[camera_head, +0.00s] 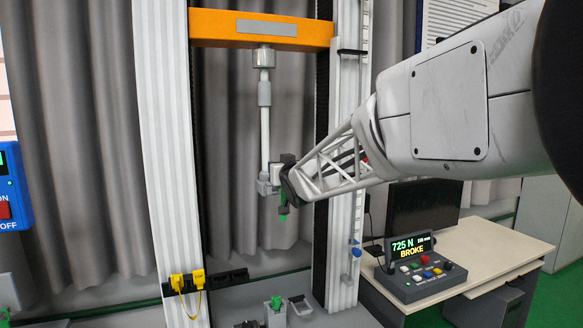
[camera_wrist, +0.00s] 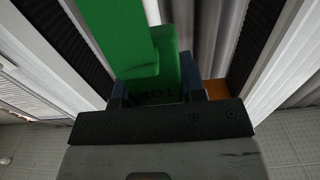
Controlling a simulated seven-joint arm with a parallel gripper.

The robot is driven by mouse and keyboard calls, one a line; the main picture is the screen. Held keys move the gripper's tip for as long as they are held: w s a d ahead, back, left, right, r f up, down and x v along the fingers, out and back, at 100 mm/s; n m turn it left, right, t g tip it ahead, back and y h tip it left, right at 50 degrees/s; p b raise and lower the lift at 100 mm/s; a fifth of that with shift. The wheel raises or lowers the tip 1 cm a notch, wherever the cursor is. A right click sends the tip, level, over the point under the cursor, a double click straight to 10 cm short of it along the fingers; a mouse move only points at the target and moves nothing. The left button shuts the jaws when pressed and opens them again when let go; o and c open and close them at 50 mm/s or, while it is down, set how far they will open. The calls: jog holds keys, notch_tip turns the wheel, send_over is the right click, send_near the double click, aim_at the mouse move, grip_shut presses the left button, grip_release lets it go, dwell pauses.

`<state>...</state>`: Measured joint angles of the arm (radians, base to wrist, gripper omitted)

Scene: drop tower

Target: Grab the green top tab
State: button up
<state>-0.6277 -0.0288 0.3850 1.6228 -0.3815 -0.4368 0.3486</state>
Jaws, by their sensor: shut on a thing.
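In the head view, my gripper (camera_head: 285,200) is at the lower end of the hanging rod, just under the orange crossbeam's load string. The green tab (camera_head: 283,213) shows there as a narrow strip pointing down. Whether the tab still sits in the upper clamp (camera_head: 265,184) is hidden by my gripper.
A lower fixture with a green piece (camera_head: 276,303) stands at the bottom. White columns (camera_head: 168,150) flank the orange crossbeam (camera_head: 215,28). A control box (camera_head: 420,268) reading "725 N" and "BROKE" sits on the desk at right.

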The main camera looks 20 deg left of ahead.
jog(key=shift+v, duration=1.4)
jog(key=shift+s+a+r, duration=0.15)
